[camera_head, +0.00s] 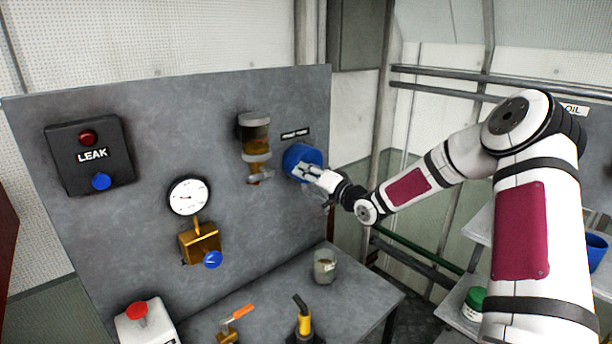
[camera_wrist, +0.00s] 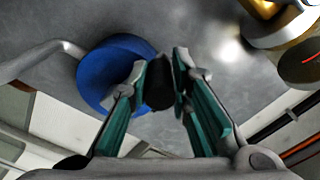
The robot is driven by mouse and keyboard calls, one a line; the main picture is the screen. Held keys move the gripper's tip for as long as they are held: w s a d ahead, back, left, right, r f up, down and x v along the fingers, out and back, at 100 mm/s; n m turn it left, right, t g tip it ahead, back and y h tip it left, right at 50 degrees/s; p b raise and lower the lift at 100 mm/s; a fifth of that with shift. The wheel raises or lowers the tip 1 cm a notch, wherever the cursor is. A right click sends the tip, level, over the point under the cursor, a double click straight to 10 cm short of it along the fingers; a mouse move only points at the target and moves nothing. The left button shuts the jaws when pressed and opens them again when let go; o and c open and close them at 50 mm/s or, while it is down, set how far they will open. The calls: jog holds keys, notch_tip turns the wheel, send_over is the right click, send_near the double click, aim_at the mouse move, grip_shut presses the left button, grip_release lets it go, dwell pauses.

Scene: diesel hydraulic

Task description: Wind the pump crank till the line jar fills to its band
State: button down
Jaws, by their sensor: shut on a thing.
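The blue round pump (camera_head: 298,158) is on the grey panel, under a small black label. It also shows as a blue disc in the wrist view (camera_wrist: 100,75). My gripper (camera_head: 318,178) is at its lower right in the head view and hides part of it. In the wrist view my gripper (camera_wrist: 160,88) is shut on a dark crank knob (camera_wrist: 158,84) in front of the disc's edge. The jar (camera_head: 256,137) hangs just left of the pump and holds amber-brown liquid. A pale ring crosses its lower part. I cannot read its exact level against a band.
Left on the panel are a LEAK box (camera_head: 92,155), a round gauge (camera_head: 188,196) and a brass valve (camera_head: 200,243) with a blue knob. A glass cup (camera_head: 325,266), an orange-handled valve (camera_head: 232,322) and a red button box (camera_head: 143,322) are on the bench below.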

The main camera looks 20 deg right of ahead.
jog(key=shift+r, duration=0.1)
jog(key=c, duration=1.4)
grip_release()
jog(key=shift+c, duration=0.2)
jog(key=v, duration=1.2)
